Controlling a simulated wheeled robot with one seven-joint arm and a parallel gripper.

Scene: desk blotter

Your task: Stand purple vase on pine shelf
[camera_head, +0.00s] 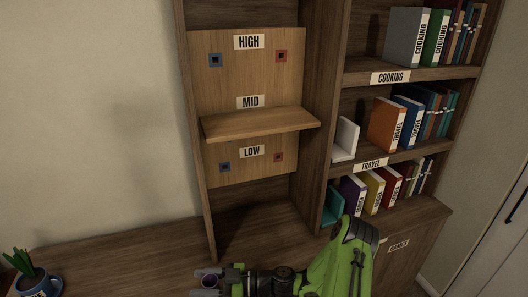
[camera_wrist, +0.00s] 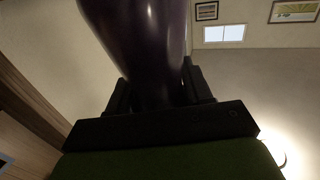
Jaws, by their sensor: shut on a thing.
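The purple vase (camera_wrist: 140,40) fills the upper middle of the wrist view, dark and glossy, between the two black fingers of my gripper (camera_wrist: 160,92). My gripper is shut on its narrower part. In the head view the vase (camera_head: 210,281) shows only as a small dark purple round at the bottom, by my gripper (camera_head: 214,280); most of it is hidden. The pine shelf (camera_head: 260,124) is a pale board at the MID label, above and behind my gripper, and its top is bare. The vase is apart from it.
Blue and red square marks sit at HIGH (camera_head: 248,42) and LOW (camera_head: 252,152) on the pine back panel. A bookcase (camera_head: 385,77) with labelled books stands right. A potted plant (camera_head: 38,284) is at the lower left. The brown desk top (camera_head: 120,262) between is clear.

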